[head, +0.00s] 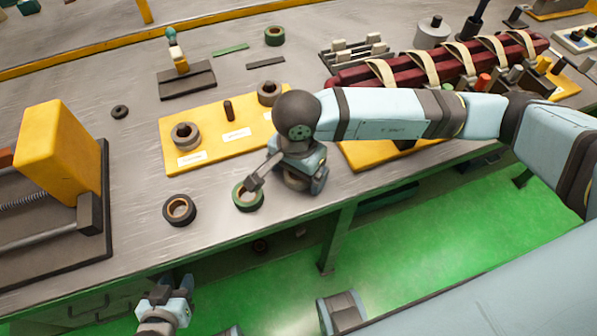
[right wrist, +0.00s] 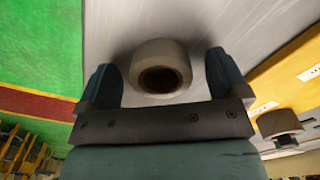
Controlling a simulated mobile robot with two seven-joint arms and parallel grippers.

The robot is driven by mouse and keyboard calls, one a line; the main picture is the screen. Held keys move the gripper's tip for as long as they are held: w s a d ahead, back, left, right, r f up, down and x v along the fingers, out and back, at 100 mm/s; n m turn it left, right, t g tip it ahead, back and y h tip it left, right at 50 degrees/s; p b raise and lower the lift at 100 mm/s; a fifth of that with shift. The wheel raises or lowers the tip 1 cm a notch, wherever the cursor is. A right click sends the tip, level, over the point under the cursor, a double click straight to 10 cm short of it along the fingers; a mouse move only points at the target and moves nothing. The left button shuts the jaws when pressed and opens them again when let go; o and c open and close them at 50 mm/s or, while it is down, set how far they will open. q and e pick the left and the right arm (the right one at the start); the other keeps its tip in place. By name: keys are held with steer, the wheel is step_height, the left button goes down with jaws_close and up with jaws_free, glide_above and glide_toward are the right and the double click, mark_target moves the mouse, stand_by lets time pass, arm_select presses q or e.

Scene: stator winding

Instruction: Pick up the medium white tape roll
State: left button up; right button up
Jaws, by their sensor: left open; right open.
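A whitish-grey tape roll (right wrist: 160,51) lies flat on the grey table between the two fingers of my right gripper (right wrist: 160,68) in the right wrist view. The fingers are open, one on each side, with a gap visible on both sides. In the head view my right gripper (head: 287,180) is low over the table's front edge and hides most of this roll (head: 295,183). My left gripper (head: 166,296) is open and empty, in front of the table edge at the lower left.
A green-sided roll (head: 247,200) lies left of my right gripper, and a dark roll (head: 179,210) farther left. A yellow board (head: 217,149) behind holds a grey roll (head: 186,136), a bare peg (head: 228,111) and another roll (head: 268,93). A yellow-and-dark fixture (head: 58,150) stands at left.

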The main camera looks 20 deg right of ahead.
steer(key=c, duration=1)
steer(key=shift+r, duration=0.2)
